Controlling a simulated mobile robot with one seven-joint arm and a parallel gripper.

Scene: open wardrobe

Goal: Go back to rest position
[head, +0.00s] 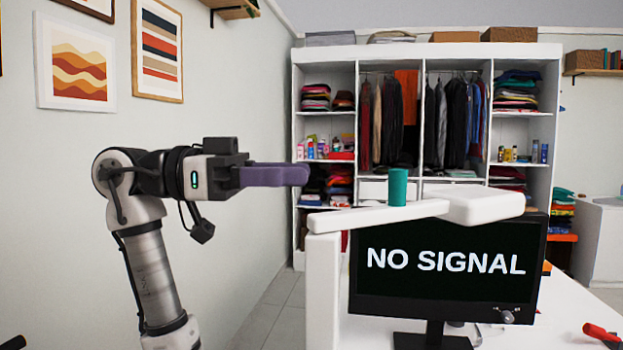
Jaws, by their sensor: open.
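My gripper (303,175) is at the left of the head view, with purple fingers pointing right. It is seen from the side, so one finger largely hides the other. It is open and nothing shows between the fingers. My arm rises from the lower left and holds the gripper level, in front of the left wall and the wardrobe's left side. The green cup (398,187) stands upright on a white ledge (340,219), to the right of the fingers and apart from them in the picture.
A black monitor (447,315) reading "NO SIGNAL" stands below the ledge. A white block (475,206) lies right of the cup. The open wardrobe (425,52) with clothes and shelves stands behind. A red-handled tool (600,333) lies at lower right. Framed pictures (156,50) hang on the left wall.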

